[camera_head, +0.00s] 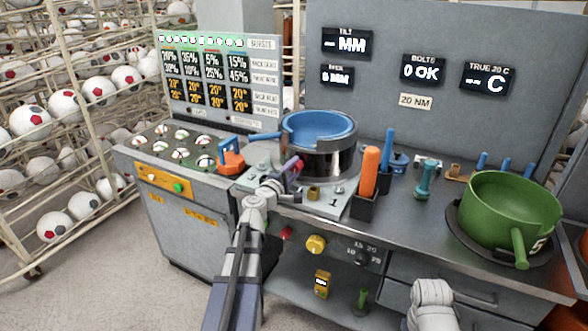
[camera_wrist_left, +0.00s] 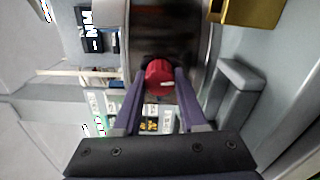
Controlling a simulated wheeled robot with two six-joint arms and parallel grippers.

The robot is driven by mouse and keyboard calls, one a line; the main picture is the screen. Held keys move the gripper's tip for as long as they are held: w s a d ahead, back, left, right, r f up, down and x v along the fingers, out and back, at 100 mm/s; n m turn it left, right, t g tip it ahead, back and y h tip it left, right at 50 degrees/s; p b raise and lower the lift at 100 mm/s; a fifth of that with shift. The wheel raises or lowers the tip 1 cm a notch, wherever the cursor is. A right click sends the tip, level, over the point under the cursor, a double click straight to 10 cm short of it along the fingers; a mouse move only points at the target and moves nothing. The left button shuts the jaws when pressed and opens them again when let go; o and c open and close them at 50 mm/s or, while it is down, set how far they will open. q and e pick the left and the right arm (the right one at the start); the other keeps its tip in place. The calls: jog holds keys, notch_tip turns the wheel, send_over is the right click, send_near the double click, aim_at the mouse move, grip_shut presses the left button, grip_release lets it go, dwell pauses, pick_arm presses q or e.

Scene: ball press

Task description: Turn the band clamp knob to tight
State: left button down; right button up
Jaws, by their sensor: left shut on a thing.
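The red knob (camera_wrist_left: 158,80), with a small pale label on it, sits between the two purple fingers of my left gripper (camera_wrist_left: 160,88) in the left wrist view. The gripper is shut on it. In the head view my left gripper (camera_head: 291,171) reaches the left front side of a shiny cylinder (camera_head: 330,162) holding a blue pan-like part (camera_head: 318,126); the fingers hide the knob there. The cylinder's metal wall (camera_wrist_left: 183,22) shows behind the knob in the wrist view. I cannot read how tight the knob is. My right gripper is out of the head view.
An orange-handled tool (camera_head: 369,170) stands in a black holder right of the cylinder. A green pot (camera_head: 512,212) is at the right. An orange-and-blue part (camera_head: 230,156) lies left. A brass block (camera_wrist_left: 250,12) is close to the fingers in the wrist view.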

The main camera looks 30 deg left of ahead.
pick_arm(q)
jog(key=shift+m, duration=1)
jog(key=shift+c, duration=2.2)
grip_release()
jog(key=shift+s, duration=0.15)
jog(key=s, duration=0.7)
jog(key=shift+s+d, duration=0.1)
jog(key=shift+s, duration=0.2)
